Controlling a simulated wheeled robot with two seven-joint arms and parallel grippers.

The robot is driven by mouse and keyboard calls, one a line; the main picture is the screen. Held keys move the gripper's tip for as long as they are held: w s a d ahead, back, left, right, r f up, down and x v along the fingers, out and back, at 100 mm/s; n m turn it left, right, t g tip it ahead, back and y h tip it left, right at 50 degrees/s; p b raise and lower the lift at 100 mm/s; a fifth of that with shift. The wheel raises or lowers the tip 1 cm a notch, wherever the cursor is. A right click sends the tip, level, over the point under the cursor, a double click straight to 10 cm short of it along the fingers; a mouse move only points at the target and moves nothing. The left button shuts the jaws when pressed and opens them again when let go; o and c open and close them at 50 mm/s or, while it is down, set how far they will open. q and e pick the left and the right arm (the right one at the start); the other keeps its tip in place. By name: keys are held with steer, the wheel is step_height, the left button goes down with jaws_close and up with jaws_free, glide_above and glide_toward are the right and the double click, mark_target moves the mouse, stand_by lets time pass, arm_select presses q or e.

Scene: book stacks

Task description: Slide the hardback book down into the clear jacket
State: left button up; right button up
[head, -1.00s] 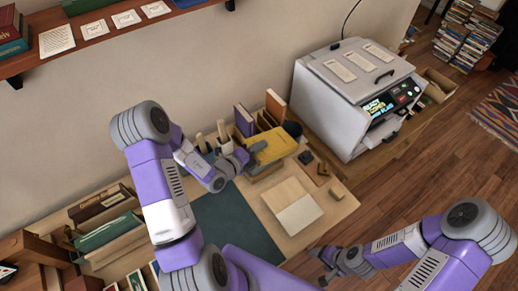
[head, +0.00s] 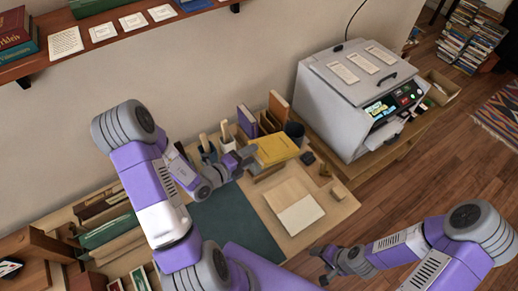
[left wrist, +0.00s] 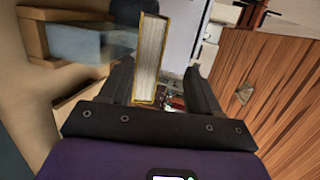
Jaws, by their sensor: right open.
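The yellow hardback book (head: 278,148) lies near the back of the desk, its cover showing in the head view. In the left wrist view, its page edge (left wrist: 150,60) shows upright between my fingers, nearer the left finger, with a gap to the right one. My left gripper (head: 245,158) is open at the book's left end; whether it touches the book is unclear. My right gripper (head: 322,264) is open and empty off the desk's front right edge.
A wooden rest (head: 268,173) stands just in front of the book. Upright books (head: 247,121) and a dark cup (head: 295,130) are behind it. A grey machine (head: 350,100) stands to the right. The green mat (head: 235,222) is clear; a pale board (head: 285,195) lies beside it.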

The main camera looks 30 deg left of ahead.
arm_select(q)
steer(key=p+v, duration=0.1)
steer(key=v, duration=0.4)
steer(key=shift+s+a+r, duration=0.1)
steer(key=shift+s, duration=0.3)
